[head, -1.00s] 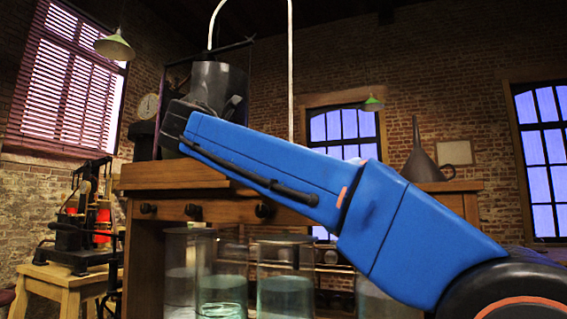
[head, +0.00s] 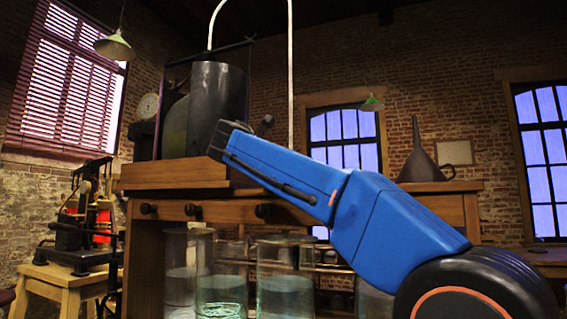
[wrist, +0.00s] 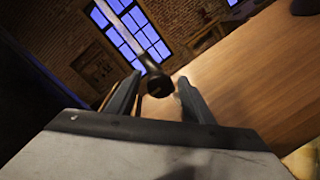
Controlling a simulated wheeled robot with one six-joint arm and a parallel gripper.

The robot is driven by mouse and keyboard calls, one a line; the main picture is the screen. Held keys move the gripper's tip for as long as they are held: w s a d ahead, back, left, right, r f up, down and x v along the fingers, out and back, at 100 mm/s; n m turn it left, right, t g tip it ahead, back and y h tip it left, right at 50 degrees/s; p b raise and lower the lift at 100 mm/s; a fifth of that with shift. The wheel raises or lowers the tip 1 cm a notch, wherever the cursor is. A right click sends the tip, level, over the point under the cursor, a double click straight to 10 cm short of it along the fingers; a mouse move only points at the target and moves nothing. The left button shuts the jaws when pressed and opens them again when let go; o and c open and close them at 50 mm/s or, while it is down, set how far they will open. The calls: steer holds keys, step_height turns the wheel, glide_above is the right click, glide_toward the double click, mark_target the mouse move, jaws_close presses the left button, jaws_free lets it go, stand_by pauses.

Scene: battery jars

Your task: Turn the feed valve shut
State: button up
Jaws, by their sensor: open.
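My gripper (head: 218,140) is at the end of my blue arm, in front of the dark upright cylinder on the bench. In the wrist view my gripper (wrist: 158,88) is open, with its two dark fingers apart. A dark rod with a thick rounded end (wrist: 155,82) shows between or just beyond the fingertips; contact cannot be told. In the head view a small dark knob on a short stem (head: 265,122) sticks up just behind my arm. It looks like the feed valve's handle, but the valve body is hidden and its setting cannot be read.
The dark cylinder (head: 218,105) stands on the wooden bench (head: 165,172). A thin white pipe (head: 290,70) rises beyond my arm. A dark funnel (head: 420,155) stands at the bench's right. Glass jars (head: 285,285) stand below. Bare benchtop (wrist: 250,80) shows in the wrist view.

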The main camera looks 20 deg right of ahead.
steer(key=c, duration=1)
steer(key=shift+m, duration=0.4)
steer(key=m, duration=0.3)
steer(key=shift+f+m, duration=0.1)
steer(key=shift+m, duration=0.3)
steer(key=m+y, duration=0.1)
steer(key=m, duration=0.3)
steer(key=shift+d, duration=0.1)
steer(key=m, duration=0.4)
steer(key=shift+y, duration=0.3)
steer(key=shift+m+y, duration=0.3)
steer(key=shift+m, duration=1.7)
